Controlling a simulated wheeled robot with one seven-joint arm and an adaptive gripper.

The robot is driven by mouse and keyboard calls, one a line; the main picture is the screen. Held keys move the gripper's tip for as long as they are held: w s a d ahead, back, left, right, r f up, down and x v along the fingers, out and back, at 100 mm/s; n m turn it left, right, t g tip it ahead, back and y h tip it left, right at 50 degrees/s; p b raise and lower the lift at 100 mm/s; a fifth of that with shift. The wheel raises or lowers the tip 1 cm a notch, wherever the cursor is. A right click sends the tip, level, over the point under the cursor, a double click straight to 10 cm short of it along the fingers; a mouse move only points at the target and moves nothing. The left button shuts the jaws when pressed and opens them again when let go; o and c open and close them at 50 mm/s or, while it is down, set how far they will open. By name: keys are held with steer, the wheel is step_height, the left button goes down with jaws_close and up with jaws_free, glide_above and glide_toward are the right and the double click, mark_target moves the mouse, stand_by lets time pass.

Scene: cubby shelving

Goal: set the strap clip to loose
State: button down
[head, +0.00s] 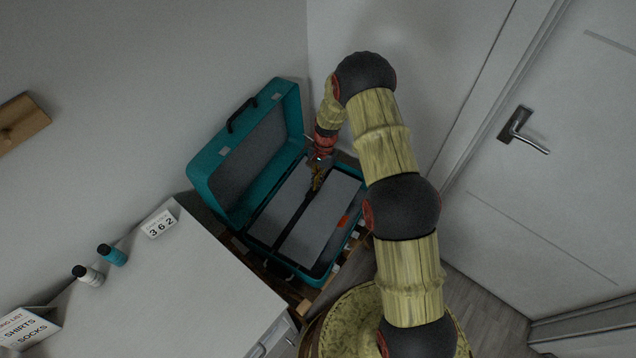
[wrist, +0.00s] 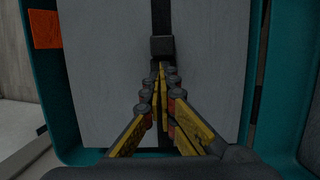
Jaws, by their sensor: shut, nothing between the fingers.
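The strap clip (wrist: 162,46) is a small dark block on a black strap (wrist: 161,14) that runs down the middle of a grey panel inside the teal suitcase (wrist: 45,95). In the head view the suitcase (head: 199,172) stands open, and the strap (head: 292,222) crosses the panel. My gripper (wrist: 159,68) is shut and empty, its fingertips just at the near edge of the clip. I cannot tell whether they touch it. In the head view my gripper (head: 314,186) is over the strap's far part and hides the clip there.
A white cabinet (head: 195,290) stands at the left with two bottles (head: 112,254) and a card reading 362 (head: 160,225). Walls are close behind the case, and a door (head: 560,190) is at the right.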

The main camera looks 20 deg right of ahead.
mark_target(312, 193)
steer(key=s+a+p, duration=0.1)
steer(key=s+a, duration=0.1)
steer(key=shift+s+a+r, duration=0.1)
steer(key=shift+s+a, duration=0.15)
steer(key=shift+a, duration=0.1)
steer(key=v, duration=1.2)
steer(key=shift+d, duration=0.1)
stand_by(0.3)
